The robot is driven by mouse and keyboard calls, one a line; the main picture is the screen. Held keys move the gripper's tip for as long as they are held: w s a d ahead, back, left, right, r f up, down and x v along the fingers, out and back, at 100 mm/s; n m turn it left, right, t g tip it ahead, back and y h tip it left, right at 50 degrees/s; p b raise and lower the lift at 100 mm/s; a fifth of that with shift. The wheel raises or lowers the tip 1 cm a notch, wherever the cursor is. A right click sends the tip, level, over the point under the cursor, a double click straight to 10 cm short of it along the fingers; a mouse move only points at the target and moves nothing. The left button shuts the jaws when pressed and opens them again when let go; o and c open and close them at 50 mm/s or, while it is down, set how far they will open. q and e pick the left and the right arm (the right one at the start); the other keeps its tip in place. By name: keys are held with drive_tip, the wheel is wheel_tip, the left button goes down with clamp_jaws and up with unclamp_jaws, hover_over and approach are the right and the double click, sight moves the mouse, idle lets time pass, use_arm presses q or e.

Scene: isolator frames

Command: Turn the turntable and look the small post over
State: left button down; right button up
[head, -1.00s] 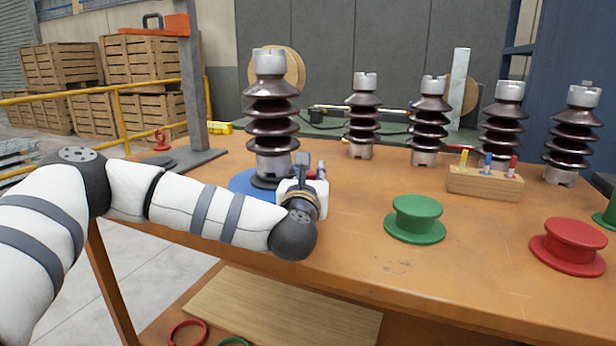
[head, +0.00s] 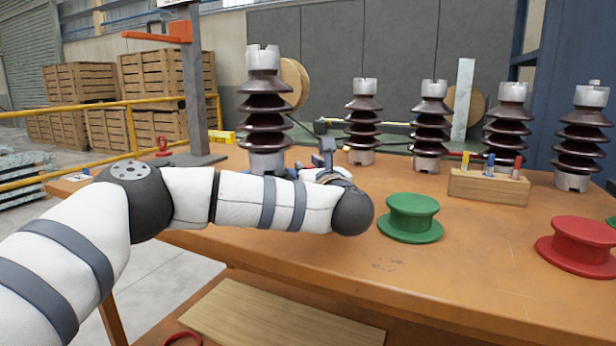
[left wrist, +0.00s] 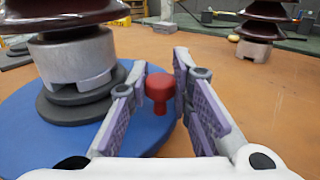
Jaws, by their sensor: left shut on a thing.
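The small post (head: 265,110), a ribbed dark-brown insulator with grey metal ends, stands upright on the blue turntable (left wrist: 40,140). Its lower end also shows at the left in the left wrist view (left wrist: 78,62). The turntable carries grey discs under the post and a red knob (left wrist: 158,88) near its rim. My left gripper (left wrist: 160,76) is shut on the red knob, with a finger on each side. In the head view my left gripper (head: 326,160) is right of the post's base, and my forearm hides most of the turntable. My right gripper is not in view.
Several similar insulators stand along the back of the orange bench (head: 330,245). A wooden block (head: 488,187) with coloured pegs stands in front of them. A green spool (head: 411,217) and a red spool (head: 580,246) stand to the right. A grey upright (head: 193,90) stands back left.

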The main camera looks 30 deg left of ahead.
use_arm(q)
drive_tip(key=shift+w+a+n+g+y+b, duration=0.1)
drive_tip(key=shift+w+n+g+y+b, duration=0.2)
drive_tip(key=shift+n+g+y+b, duration=0.15)
drive_tip(key=shift+w+a, duration=0.1)
idle(0.4)
drive_tip(key=c, duration=1.4)
unclamp_jaws()
drive_tip(key=shift+c, duration=0.2)
drive_tip(key=v, duration=1.2)
drive_tip(key=shift+w+r, duration=0.1)
drive_tip(key=shift+r, duration=0.05)
